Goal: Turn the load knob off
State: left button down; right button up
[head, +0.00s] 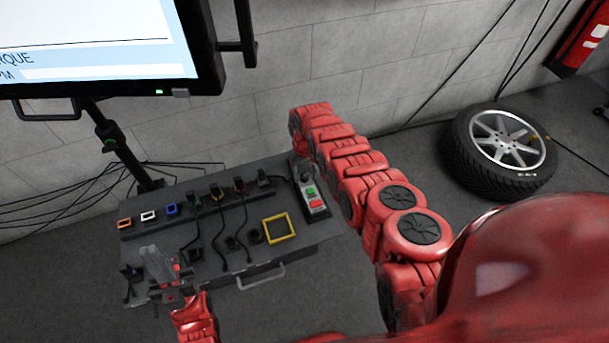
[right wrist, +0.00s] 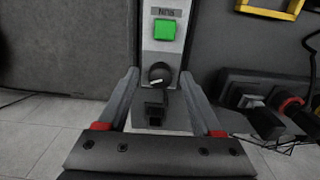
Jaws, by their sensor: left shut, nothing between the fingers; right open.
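The control box (head: 313,203) stands at the right end of the grey bench top, with a green and a red button on its face. In the right wrist view, the round black load knob (right wrist: 160,74) with a pale pointer mark sits below the green button (right wrist: 164,29). The pointer lies roughly sideways in that picture. My right gripper (right wrist: 158,78) is open, its fingers on either side of the knob; I cannot tell whether they touch it. In the head view my right arm largely hides this gripper. My left gripper (head: 150,262) is shut and empty over the bench's front left.
A yellow square frame (head: 280,228) lies left of the control box. Several plugs and cables cover the bench (head: 305,238). A monitor (head: 100,45) hangs at the back left. A tyre (head: 499,151) lies on the floor at right.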

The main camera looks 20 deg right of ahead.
grip_shut()
dwell(0.3)
